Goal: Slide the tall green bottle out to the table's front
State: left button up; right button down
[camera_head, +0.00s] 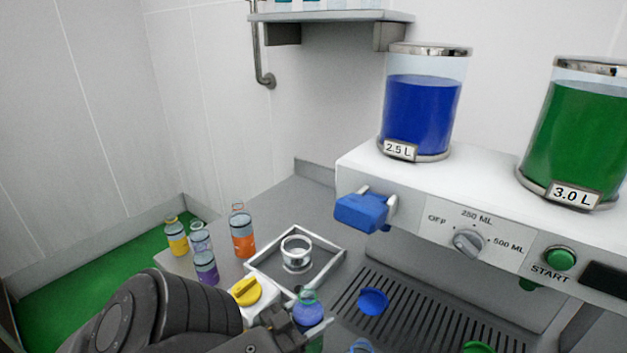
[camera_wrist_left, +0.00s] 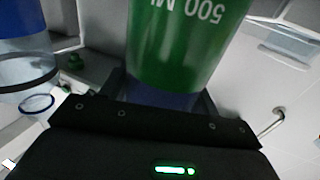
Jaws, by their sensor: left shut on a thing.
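The tall green bottle shows in the left wrist view (camera_wrist_left: 185,45), close up, with "500 ML" upside down on its green part and a blue part below. In the head view its blue upper part (camera_head: 308,312) shows at the bottom centre, with green under it. My left gripper (camera_head: 297,326) is shut on the bottle. In the left wrist view its fingers (camera_wrist_left: 162,100) stand on both sides of the bottle. The bottle's base is hidden at the head view's lower edge. My right gripper is not in view.
A square tray (camera_head: 333,262) with a metal-ringed cup stands behind the bottle. A yellow knob (camera_head: 246,290) is left of it. Small bottles, including an orange one (camera_head: 242,238), stand at the back left. The drip grate (camera_head: 420,312) with a blue cap (camera_head: 373,300) lies right.

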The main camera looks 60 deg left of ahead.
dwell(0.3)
pick_arm(q)
jog(key=o, duration=1.5)
jog(key=shift+c, duration=0.2)
jog(key=shift+s, duration=0.1)
